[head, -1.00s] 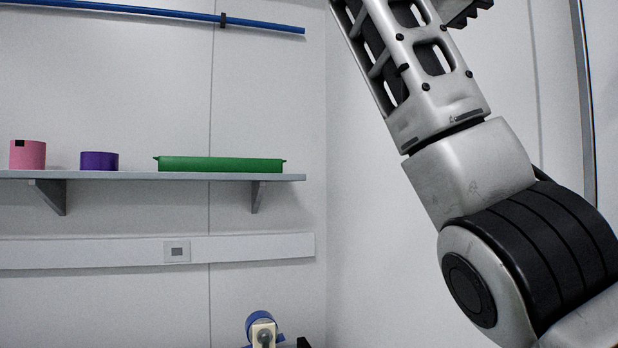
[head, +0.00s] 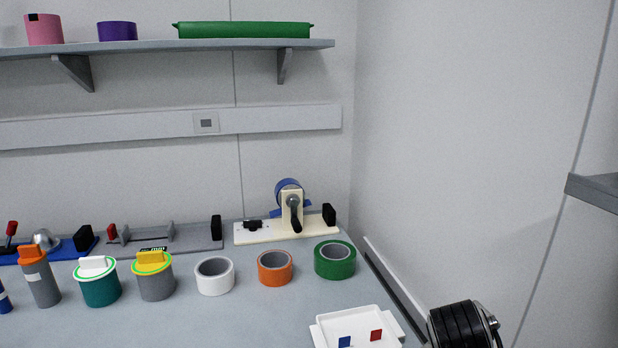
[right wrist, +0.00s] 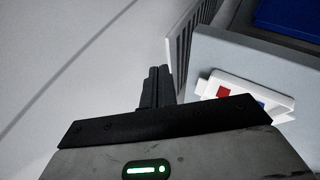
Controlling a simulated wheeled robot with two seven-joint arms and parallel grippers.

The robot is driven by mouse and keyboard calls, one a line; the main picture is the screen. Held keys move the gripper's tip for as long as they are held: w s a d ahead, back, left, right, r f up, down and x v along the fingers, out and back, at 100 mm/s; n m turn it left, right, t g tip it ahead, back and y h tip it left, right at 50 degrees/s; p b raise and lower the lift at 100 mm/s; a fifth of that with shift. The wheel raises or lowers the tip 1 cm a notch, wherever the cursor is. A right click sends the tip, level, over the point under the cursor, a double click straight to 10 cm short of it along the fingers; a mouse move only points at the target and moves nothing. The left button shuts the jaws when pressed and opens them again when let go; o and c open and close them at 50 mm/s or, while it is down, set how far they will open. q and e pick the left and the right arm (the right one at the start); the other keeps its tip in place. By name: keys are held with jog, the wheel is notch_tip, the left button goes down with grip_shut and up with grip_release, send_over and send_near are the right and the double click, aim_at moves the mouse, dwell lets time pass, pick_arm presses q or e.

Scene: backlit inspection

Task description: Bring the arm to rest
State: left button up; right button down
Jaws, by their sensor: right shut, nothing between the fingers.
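My right gripper (right wrist: 157,86) shows in the right wrist view with its dark fingers together and nothing between them. It is in the open beside the table edge, apart from the white tray. In the head view, a black ribbed joint of my right arm (head: 462,325) shows at the bottom right, next to the tray; the right gripper itself is out of that view. My left gripper is in neither view.
A white tray (head: 328,330) with a blue and a red piece lies at the table's front right. White (head: 214,288), orange (head: 275,281) and green (head: 335,273) tape rolls stand behind it. Lidded containers stand left. A shelf (head: 180,45) hangs above.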

jog(key=s+a+f+m+g+y, duration=0.25)
jog(key=s+f, duration=0.25)
jog(key=s, duration=0.7)
jog(key=s+a+f+m+g+y, duration=0.1)
jog(key=s+a+f+y, duration=0.15)
jog(key=s+f, duration=0.65)
jog(key=w+a+f+t+y, duration=0.2)
jog(key=a+f+t+y, duration=0.1)
jog(key=a+t, duration=0.2)
jog(key=shift+w+a+f+n+t, duration=0.2)
jog(key=shift+n+t, duration=0.25)
jog(key=shift+t, duration=0.6)
jog(key=shift+w, duration=0.1)
